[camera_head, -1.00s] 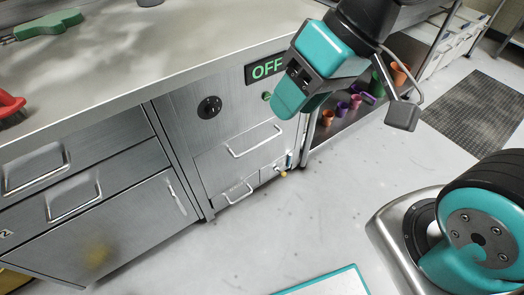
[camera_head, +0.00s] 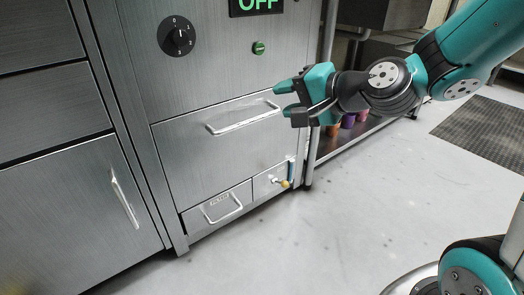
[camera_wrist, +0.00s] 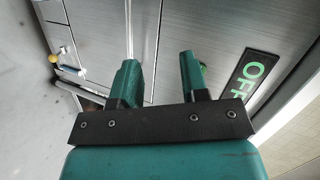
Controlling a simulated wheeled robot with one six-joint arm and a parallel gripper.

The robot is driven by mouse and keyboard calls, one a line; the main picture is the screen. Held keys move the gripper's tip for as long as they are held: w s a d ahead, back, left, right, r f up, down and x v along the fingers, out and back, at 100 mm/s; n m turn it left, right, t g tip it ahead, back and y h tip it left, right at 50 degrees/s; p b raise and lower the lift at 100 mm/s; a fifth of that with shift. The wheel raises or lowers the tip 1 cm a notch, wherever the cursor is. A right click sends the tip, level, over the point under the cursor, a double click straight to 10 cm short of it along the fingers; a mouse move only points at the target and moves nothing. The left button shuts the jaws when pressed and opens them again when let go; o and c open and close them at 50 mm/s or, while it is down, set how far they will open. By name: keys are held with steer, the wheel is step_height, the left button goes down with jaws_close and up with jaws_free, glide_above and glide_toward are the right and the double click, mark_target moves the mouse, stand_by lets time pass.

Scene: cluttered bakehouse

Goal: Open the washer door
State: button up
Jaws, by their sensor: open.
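The washer is a brushed steel unit whose door (camera_head: 215,165) is shut and sits flush in the front. A pale bar handle (camera_head: 240,120) runs across the top of the door. My gripper (camera_head: 284,99) is open and empty, close to the right end of this handle in the head view. In the wrist view its two green fingers (camera_wrist: 158,65) point at the steel front. Whether they touch the handle or stand apart from it I cannot tell.
Above the door are a black dial (camera_head: 176,36), a green button (camera_head: 258,48) and an OFF display (camera_head: 256,5). Below it are a small drawer (camera_head: 200,221) and a yellow-tipped valve (camera_head: 284,184). Cabinets stand at left. The floor (camera_head: 330,235) in front is clear.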

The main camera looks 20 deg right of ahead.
steer(key=w+d+f+m+t+h+b, duration=0.25)
steer(key=d+f+m+b, duration=0.3)
steer(key=f+b, duration=0.35)
steer(key=p, duration=1.1)
glide_toward(263, 118)
steer(key=shift+t, duration=0.25)
steer(key=x, duration=0.9)
steer(key=shift+w+a+f, duration=0.1)
steer(key=shift+w+a, duration=0.05)
steer(key=shift+w, duration=0.1)
steer(key=shift+w+a+f+p, duration=0.15)
steer(key=shift+w+f+p, duration=0.15)
steer(key=shift+w, duration=0.25)
jaws_close()
